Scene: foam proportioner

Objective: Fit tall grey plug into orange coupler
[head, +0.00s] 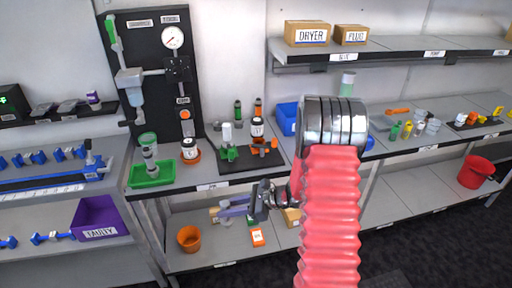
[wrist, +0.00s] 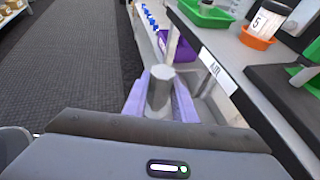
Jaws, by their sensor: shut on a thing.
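My gripper (head: 228,206) is in front of the bench's front edge, below the worktop, with its lavender fingers pointing left. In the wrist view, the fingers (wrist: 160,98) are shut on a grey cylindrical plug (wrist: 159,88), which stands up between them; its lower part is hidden. On the black board on the bench there is an orange fitting (head: 265,148) beside a green one (head: 229,153). Another orange ring (head: 185,116) is on the upright black panel. I cannot tell for certain which is the orange coupler. The plug is apart from both.
A green tray (head: 152,180) and a white jar on an orange dish (head: 190,157) stand left of the black board (head: 240,168). A purple bin (head: 97,217) and an orange pot (head: 189,239) are on lower shelves. The bench edge (wrist: 222,75) runs close right of my fingers.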

